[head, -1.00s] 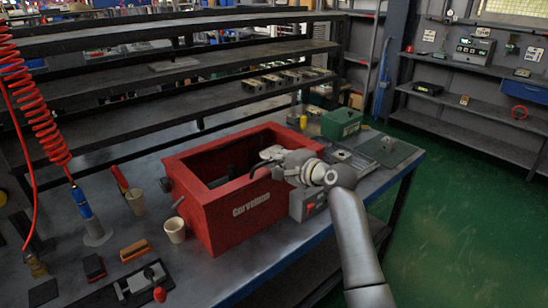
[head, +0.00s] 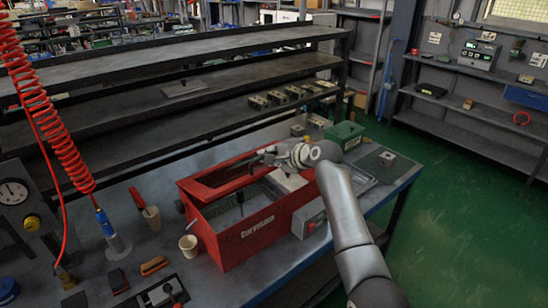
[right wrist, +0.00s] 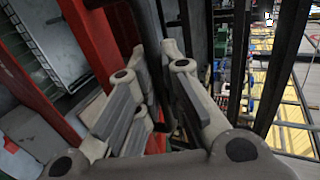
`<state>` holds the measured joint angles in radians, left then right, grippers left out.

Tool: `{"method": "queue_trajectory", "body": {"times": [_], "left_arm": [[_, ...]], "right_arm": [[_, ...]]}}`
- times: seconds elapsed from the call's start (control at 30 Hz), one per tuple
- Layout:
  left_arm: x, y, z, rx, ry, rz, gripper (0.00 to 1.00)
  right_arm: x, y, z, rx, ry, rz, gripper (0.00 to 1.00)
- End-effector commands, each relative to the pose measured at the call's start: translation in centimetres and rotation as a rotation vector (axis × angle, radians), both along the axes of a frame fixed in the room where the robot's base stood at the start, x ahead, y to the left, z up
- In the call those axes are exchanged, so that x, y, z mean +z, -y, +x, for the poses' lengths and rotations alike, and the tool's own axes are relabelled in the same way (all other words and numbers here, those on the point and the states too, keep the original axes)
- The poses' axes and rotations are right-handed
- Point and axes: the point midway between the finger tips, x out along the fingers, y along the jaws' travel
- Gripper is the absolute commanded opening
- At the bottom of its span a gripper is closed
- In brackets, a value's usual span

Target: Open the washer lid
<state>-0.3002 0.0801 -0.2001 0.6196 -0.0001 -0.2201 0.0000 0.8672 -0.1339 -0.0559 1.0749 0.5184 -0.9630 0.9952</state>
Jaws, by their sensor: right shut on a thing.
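The red washer (head: 248,238) stands on the workbench with white lettering on its front. Its red-framed lid (head: 190,184) is tilted up toward the back, and the grey inside of the tub (head: 236,216) shows. My right gripper (head: 268,152) is at the raised lid, reaching in from the right. In the right wrist view its fingers (right wrist: 146,100) are closed around a dark bar (right wrist: 148,30), which looks like the lid's handle, beside a red edge (right wrist: 86,42). The exact contact is partly hidden by the fingers. My left gripper is not in view.
A green box (head: 344,134) is behind my right arm. A red coiled hose (head: 52,125) hangs at the left. Dark shelves (head: 160,97) rise behind the bench.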

Motion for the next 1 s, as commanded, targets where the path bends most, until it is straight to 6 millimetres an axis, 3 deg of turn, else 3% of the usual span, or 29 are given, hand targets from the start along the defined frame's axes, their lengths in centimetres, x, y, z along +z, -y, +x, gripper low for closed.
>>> {"method": "queue_trajectory", "body": {"times": [0.03,0.33,1.0], "left_arm": [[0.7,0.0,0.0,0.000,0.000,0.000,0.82],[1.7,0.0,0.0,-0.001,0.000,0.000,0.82],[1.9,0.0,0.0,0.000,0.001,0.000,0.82]], "right_arm": [[1.4,-0.3,0.4,0.001,0.008,0.003,0.00],[4.2,-1.6,2.3,0.000,0.007,0.002,0.00],[5.1,-2.3,3.2,0.000,0.006,0.002,0.00]]}}
